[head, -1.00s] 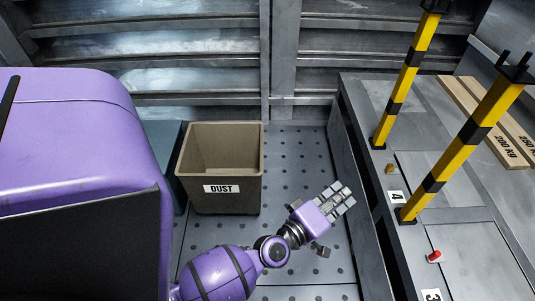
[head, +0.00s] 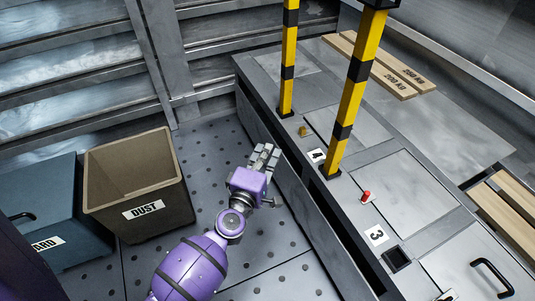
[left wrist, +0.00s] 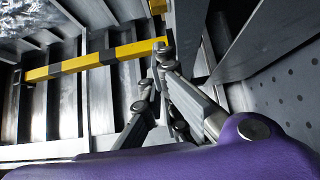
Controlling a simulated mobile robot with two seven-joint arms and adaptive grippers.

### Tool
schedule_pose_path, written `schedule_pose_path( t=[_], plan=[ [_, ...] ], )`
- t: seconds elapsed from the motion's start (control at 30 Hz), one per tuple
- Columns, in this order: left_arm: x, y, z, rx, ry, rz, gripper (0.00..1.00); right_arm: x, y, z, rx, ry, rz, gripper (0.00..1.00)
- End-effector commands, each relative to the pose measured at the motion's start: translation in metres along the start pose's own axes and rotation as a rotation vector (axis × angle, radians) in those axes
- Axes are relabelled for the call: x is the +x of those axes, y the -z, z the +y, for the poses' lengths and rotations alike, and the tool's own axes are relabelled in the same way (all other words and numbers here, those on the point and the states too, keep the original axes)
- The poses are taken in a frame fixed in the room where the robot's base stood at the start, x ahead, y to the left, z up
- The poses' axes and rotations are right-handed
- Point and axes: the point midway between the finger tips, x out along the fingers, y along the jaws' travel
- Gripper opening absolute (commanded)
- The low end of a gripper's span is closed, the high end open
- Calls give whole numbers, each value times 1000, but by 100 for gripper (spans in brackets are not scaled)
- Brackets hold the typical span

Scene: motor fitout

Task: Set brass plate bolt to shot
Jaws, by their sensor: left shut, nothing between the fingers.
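A small brass piece (head: 303,131), which looks like the brass plate bolt, sits on the grey bench top beside the plate marked 4 in the head view. It is too small to tell whether it is shot or drawn. My left gripper (head: 266,156) is shut and empty, just left of the bench edge and apart from the brass piece. In the left wrist view the closed fingers (left wrist: 160,58) show, with no brass piece clearly visible. My right gripper is not in view.
Two yellow-and-black posts (head: 357,85) stand on the bench (head: 415,245). A red knob (head: 366,197) is near label 3. Wooden boards (head: 385,72) lie at the back. A brown DUST bin (head: 140,180) and a blue-grey box (head: 45,205) stand left on the perforated floor.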

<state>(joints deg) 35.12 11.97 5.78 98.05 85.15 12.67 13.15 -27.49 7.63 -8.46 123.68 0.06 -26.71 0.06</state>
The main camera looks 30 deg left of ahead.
Motion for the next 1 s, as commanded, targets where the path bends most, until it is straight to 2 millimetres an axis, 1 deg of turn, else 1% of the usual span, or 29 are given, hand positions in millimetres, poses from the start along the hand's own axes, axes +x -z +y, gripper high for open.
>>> schedule_pose_path(
  t=[0.03,0.2,0.3,0.4,0.6,1.0],
  plan=[
    [13,-1,0,-1,-2,-1,0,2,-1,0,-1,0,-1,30],
    [50,0,0,1,-2,0,0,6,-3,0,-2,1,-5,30],
    [68,-2,-1,-1,0,-1,0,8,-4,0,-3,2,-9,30],
    [78,-15,-1,-3,0,-1,0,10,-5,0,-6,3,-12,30],
    [90,-27,-1,0,1,-1,0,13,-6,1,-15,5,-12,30],
    [92,-29,0,0,0,-1,0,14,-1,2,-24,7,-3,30]
  ],
)
